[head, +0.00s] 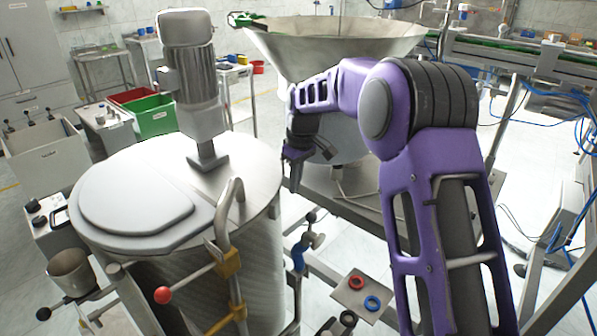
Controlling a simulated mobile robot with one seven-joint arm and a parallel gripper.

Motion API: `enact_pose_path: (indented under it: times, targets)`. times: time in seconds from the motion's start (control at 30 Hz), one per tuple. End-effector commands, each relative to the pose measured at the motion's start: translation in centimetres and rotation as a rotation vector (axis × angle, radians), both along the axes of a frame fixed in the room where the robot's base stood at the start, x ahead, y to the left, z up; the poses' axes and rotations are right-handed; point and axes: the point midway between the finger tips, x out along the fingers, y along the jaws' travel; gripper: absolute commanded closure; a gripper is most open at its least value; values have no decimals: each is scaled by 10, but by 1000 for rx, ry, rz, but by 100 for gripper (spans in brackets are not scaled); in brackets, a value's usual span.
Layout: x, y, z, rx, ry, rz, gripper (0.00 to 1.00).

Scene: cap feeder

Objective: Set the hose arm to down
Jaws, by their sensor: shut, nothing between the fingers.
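My purple arm comes up from the lower right and bends over to the left. My gripper (293,181) points down just right of the steel tank's rim, shut and empty, and is small in view. I cannot tell for sure which part is the hose arm. A likely one is the bent steel pipe (236,196) with yellow clamps (229,262), standing upright at the tank's front right. A rod with a red ball knob (162,295) reaches left from it. My gripper is apart from this pipe, above and to its right. The pipe's lower end is out of frame.
The steel tank (262,235) has a lid (135,200) and a motor (190,80) on top. A big steel hopper (335,45) stands behind my arm. A small plate with red and blue rings (362,300) and a blue-handled valve (299,257) lie below.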

Motion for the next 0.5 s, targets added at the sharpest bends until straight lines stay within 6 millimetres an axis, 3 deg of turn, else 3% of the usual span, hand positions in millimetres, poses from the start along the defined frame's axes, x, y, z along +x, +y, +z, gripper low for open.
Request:
enact_pose_path:
  times: [0.13,0.3,0.5]
  targets:
    - [1,3,-33,-1,2,0,100]
    - [-13,-16,-36,-1,-1,-2,100]
    - [-21,-25,-41,-1,-2,0,100]
